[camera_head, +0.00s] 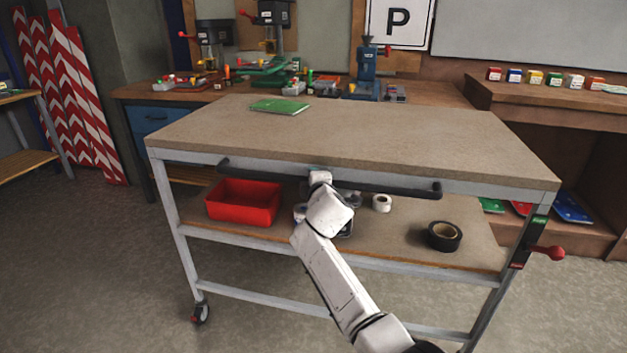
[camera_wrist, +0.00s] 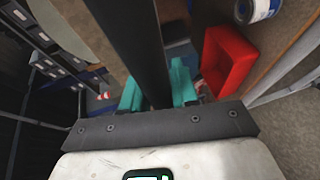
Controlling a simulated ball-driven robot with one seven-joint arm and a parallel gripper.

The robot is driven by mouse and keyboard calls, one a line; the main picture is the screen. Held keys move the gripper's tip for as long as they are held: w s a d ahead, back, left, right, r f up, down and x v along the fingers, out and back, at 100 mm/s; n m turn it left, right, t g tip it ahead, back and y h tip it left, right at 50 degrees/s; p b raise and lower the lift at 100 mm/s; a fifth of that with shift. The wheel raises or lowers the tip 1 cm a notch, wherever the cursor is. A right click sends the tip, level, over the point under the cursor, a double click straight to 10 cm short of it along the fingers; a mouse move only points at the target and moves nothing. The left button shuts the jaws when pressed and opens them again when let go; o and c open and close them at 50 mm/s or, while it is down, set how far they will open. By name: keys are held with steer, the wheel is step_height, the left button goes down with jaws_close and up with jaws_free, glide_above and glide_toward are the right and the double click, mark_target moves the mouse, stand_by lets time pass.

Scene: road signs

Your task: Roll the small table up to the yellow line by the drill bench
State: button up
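The small table (camera_head: 350,135) is a wheeled trolley with a grey-brown top, a pale metal frame and a lower shelf. A black push handle (camera_head: 390,187) runs along its near side. My gripper (camera_head: 319,178) is at the middle of this handle. In the wrist view its teal fingers (camera_wrist: 157,90) lie close on both sides of the black bar (camera_wrist: 135,40), shut on it. A red-knobbed lever (camera_head: 553,252) sticks out on the right leg, beside green and red labels. The drill bench (camera_head: 440,94) stands behind the table. No yellow line is visible.
A green book (camera_head: 279,106) lies on the table top. A red bin (camera_head: 243,201), a black tape roll (camera_head: 444,236) and a white roll (camera_head: 381,203) sit on the lower shelf. Striped boards (camera_head: 85,100) lean at left. Floor (camera_head: 95,270) left of the table is clear.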

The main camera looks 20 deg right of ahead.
steer(key=shift+o, duration=0.4)
steer(key=shift+d+r, duration=0.1)
steer(key=shift+d, duration=0.05)
steer(key=shift+s, duration=0.1)
steer(key=p+v, duration=0.3)
steer(key=v, duration=0.7)
steer(key=shift+s+a+p, duration=0.2)
steer(key=shift+s+p, duration=0.05)
steer(key=shift+p, duration=0.1)
